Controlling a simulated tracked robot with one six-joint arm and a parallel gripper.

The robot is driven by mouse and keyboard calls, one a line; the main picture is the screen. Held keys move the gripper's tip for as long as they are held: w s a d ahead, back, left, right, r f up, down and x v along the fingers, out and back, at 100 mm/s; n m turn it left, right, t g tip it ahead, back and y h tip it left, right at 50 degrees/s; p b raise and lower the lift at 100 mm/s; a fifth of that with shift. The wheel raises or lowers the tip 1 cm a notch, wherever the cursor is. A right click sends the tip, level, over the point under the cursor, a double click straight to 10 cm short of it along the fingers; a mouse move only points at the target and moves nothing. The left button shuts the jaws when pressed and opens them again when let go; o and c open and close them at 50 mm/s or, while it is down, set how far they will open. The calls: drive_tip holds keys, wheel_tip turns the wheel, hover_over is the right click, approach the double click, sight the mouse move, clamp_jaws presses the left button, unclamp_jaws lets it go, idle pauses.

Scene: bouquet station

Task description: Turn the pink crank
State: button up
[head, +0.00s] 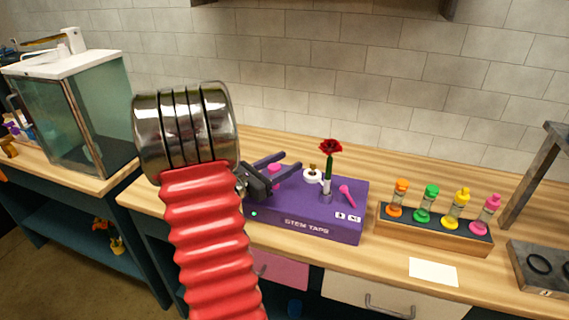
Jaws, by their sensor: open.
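The purple STEM TAPS box (305,228) stands on the wooden counter. A pink crank-like handle (347,195) slants on its top, right of a red flower (330,147) standing upright in a small holder. Another pink part (274,168) shows at the left of the box, beside my gripper's fingers; I cannot tell which pink part is the crank. My gripper (291,161) is open, with its fingers pointing right over the left part of the box. I cannot tell whether it touches the pink part. My red arm hides the box's left surroundings.
A white round part (313,175) sits on the box near the fingers. A wooden rack (433,231) with orange, green, yellow and pink-topped vials stands to the right. A white card (433,271) lies in front. A glass tank (75,110) stands at the left.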

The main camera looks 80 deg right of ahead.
drive_tip(key=shift+c, duration=0.6)
drive_tip(key=c, duration=0.9)
drive_tip(key=shift+s+m+g+y, duration=0.1)
drive_tip(key=shift+m+g+y, duration=0.2)
drive_tip(key=m+g+y, duration=0.3)
drive_tip(key=s+a+m+g+y, duration=0.1)
drive_tip(key=y, duration=0.1)
drive_tip(key=shift+m+g, duration=0.3)
drive_tip(key=shift+g, duration=0.1)
drive_tip(key=shift+s+a+m+g+y, duration=0.1)
drive_tip(key=shift+a+m+g+y, duration=0.2)
drive_tip(key=shift+m+y, duration=0.55)
drive_tip(key=shift+s+a+m+g+y, duration=0.15)
drive_tip(key=shift+m+g+y, duration=0.25)
drive_tip(key=shift+y, duration=0.75)
drive_tip(key=shift+w+a+m+g+y, duration=0.1)
drive_tip(key=shift+a+m+g+y, duration=0.15)
drive_tip(key=shift+m+y, duration=0.6)
drive_tip(key=o, duration=1)
